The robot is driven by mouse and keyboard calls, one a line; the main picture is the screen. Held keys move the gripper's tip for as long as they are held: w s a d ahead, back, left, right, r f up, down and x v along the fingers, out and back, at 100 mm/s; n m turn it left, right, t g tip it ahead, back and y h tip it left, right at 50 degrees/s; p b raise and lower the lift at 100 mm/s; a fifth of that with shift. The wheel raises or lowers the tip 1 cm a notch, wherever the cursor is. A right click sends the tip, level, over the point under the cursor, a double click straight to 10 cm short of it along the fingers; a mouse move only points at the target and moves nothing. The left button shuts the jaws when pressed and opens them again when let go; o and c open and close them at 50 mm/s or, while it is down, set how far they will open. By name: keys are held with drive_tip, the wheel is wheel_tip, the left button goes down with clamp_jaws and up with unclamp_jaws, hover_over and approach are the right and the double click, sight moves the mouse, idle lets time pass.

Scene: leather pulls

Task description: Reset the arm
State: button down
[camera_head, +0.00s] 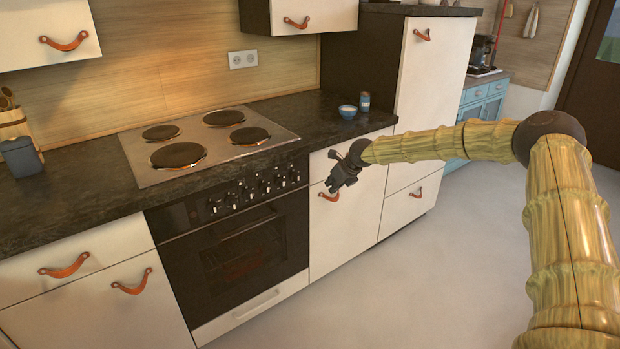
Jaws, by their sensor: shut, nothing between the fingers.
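My arm (555,200) reaches in from the right side of the view, bends at a dark elbow joint and points left. My gripper (333,187), dark and small, is at its end, in front of the white cabinet door (345,235) right of the oven. It is shut and empty. It appears just above the orange leather pull (329,197) on that door. I cannot tell whether it touches the pull or how far it is from the door.
The dark counter (75,205) carries a cooktop (205,143), a blue bowl (347,112) and a small jar (365,101). Below it is the closed oven (235,255). A tall white cabinet (437,75) stands right of the counter. The floor (450,275) in front is clear.

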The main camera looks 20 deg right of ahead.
drive_tip(key=s+a+f+n+g+h+p, duration=0.2)
drive_tip(key=s+a+f+n, duration=0.6)
drive_tip(key=s+f, duration=0.4)
drive_tip(key=s+a+f+n+g+h+p, duration=0.1)
drive_tip(key=s+a+f+n+g+p, duration=0.1)
drive_tip(key=s+a+f+n, duration=0.75)
drive_tip(key=s+a+n+g+p, duration=0.1)
drive_tip(key=s+n, duration=0.6)
drive_tip(key=s, duration=1.5)
drive_tip(key=s+a+n+g+y+p, duration=0.1)
drive_tip(key=s+n, duration=0.7)
drive_tip(key=s, duration=1.4)
drive_tip(key=shift+a+f+g+p, duration=0.4)
drive_tip(key=shift+a+g+p, duration=0.1)
drive_tip(key=shift+p, duration=0.1)
drive_tip(key=c, duration=2.2)
unclamp_jaws()
